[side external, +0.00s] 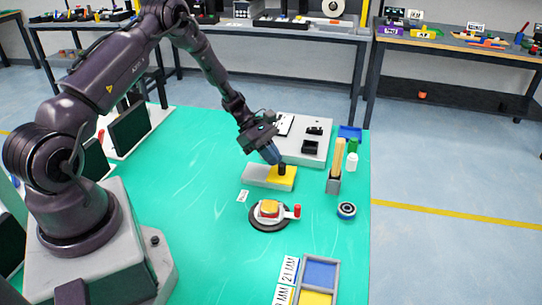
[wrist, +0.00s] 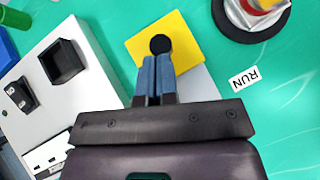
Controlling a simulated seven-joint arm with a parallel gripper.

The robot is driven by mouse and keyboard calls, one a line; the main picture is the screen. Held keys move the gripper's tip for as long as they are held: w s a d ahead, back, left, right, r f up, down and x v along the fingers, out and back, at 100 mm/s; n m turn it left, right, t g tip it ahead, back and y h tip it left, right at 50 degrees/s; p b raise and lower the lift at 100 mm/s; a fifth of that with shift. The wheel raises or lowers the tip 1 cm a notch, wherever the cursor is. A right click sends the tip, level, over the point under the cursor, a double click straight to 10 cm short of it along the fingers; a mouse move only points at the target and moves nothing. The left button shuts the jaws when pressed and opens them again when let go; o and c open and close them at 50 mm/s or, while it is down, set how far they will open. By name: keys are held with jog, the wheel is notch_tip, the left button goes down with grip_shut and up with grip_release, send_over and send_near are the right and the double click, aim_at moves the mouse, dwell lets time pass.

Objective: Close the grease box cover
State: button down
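The grease box (side external: 258,174) is a low flat block on the green mat, pale grey at its left part and yellow at its right part. A black round knob (side external: 282,169) stands up on the yellow part (wrist: 182,36). The knob also shows in the wrist view (wrist: 160,44), with the grey part (wrist: 197,85) partly hidden behind my gripper. My gripper (side external: 276,160) has its blue fingers close together, with the tips (wrist: 157,60) right at the near edge of the knob. The knob is not between the fingers. Whether the tips touch it is unclear.
A light grey panel (side external: 284,148) with black parts lies just behind the box. A round black device with a red handle (side external: 270,214) stands in front. A holder with a wooden-coloured piece (side external: 336,160) and small bottles (side external: 351,162) are at right. The mat's left middle is clear.

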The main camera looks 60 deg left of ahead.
aim_at(274, 168)
jog(key=a, duration=0.1)
jog(key=s+a, duration=0.1)
jog(key=a, duration=0.1)
jog(key=shift+s+a, duration=0.15)
jog(key=v, duration=1)
jog(key=s+d+r+m+t+y, duration=0.1)
jog(key=s+d+r+m+y, duration=0.3)
jog(key=s+d+r+m, duration=0.5)
jog(key=s+d+r+m+t+y, duration=0.1)
jog(key=s+d+r+m+y, duration=0.3)
jog(key=s+d+r+m, duration=0.6)
jog(key=d+r+m, duration=0.3)
jog(key=r, duration=0.2)
jog(key=shift+d+m+y, duration=0.15)
jog(key=shift+m+y, duration=0.15)
jog(key=shift+s, duration=0.1)
